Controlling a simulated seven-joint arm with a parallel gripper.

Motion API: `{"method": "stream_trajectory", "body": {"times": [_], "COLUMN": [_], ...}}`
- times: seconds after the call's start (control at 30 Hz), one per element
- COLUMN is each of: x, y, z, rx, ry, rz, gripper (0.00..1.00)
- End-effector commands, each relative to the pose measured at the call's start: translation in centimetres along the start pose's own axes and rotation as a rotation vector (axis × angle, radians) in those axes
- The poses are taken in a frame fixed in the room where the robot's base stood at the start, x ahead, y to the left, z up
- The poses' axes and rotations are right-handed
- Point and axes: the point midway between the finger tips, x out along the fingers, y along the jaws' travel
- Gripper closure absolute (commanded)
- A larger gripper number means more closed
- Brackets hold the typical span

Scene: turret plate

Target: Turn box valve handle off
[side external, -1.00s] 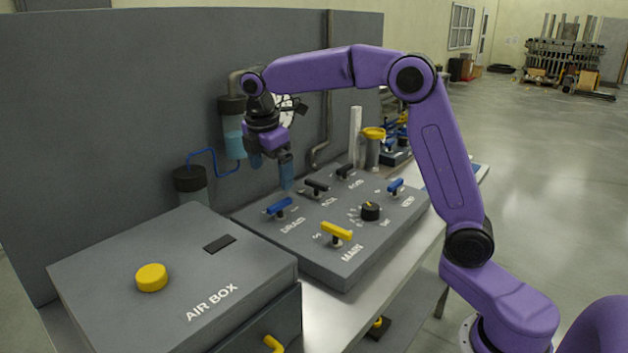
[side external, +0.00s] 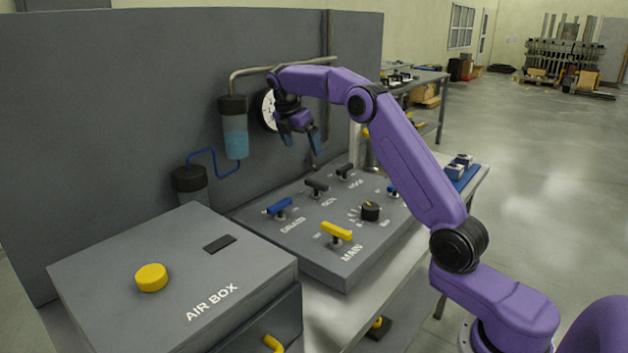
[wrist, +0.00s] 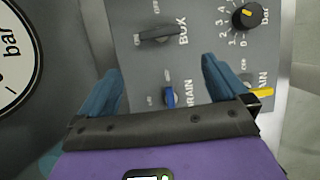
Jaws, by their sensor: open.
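The box valve handle (side external: 317,188) is a black lever on the sloped grey panel, in the back row beside the blue drain handle (side external: 279,206). My gripper (side external: 302,143) is open and empty, above and behind the panel, apart from every handle. In the wrist view its blue fingers (wrist: 160,88) are spread, with the box handle beyond their tips and the blue drain handle (wrist: 168,96) showing between them.
A yellow main handle (side external: 336,231) and a black dial (side external: 370,211) stand on the panel's front. Another black handle (side external: 344,171) is behind. A round gauge (side external: 269,111) and filter (side external: 234,130) are close to my gripper's left. The air box (side external: 105,268) stands front left.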

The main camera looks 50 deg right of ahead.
Motion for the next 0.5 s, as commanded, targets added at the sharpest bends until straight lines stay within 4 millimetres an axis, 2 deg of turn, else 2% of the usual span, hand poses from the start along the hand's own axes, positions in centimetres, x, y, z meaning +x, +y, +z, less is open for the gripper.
{"method": "stream_trajectory", "body": {"times": [0.1, 0.5], "x": [2.4, 9.9], "y": [-0.1, -0.1], "z": [0.0, 0.0], "rx": [-0.002, 0.001], "ry": [0.001, 0.000], "rz": [-0.005, -0.003], "gripper": [0.00, 0.00]}}
